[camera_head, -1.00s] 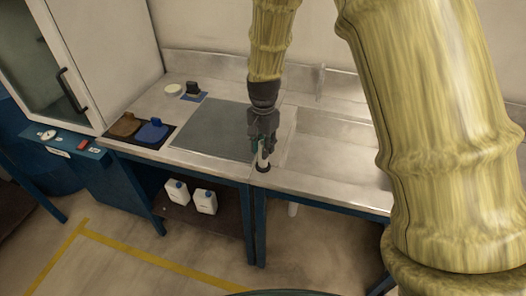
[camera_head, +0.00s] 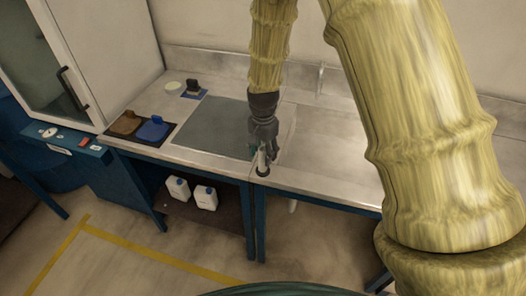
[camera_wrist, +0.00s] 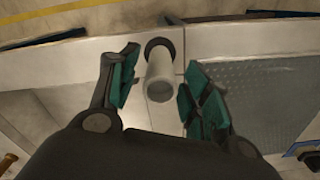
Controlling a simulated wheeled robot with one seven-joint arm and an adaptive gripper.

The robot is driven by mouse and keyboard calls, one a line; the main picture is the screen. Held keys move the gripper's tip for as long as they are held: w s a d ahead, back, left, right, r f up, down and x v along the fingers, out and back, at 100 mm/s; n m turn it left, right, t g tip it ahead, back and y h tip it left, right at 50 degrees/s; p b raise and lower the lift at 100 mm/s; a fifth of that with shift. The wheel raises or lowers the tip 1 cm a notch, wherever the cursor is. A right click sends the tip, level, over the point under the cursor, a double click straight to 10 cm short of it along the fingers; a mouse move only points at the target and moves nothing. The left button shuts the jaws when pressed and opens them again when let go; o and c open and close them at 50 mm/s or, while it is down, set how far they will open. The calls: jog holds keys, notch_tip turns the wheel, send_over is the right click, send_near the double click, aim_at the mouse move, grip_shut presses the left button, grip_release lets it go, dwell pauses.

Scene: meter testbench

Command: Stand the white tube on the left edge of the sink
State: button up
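The white tube (camera_head: 262,161) stands on its round black base at the front of the metal counter, by the left edge of the sink (camera_head: 325,140). In the wrist view the tube (camera_wrist: 159,82) looks upright, with its open end towards the camera and its black base (camera_wrist: 160,44) beyond. My gripper (camera_head: 262,150) is around the tube from above. In the wrist view its teal-padded fingers (camera_wrist: 158,90) are apart, one on each side, with a visible gap to the tube. The tube's upper part is partly hidden by the gripper in the head view.
A grey mat (camera_head: 210,127) lies left of the tube. Brown (camera_head: 126,122) and blue (camera_head: 153,128) items sit on a dark pad further left. A tap (camera_head: 320,80) rises behind the sink. White bottles (camera_head: 205,197) stand on the shelf below.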

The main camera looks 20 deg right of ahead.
jog(key=shift+r, duration=0.2)
notch_tip(320, 180, up, 12)
jog(key=b, duration=0.3)
jog(key=shift+b, duration=0.4)
dwell(2.5)
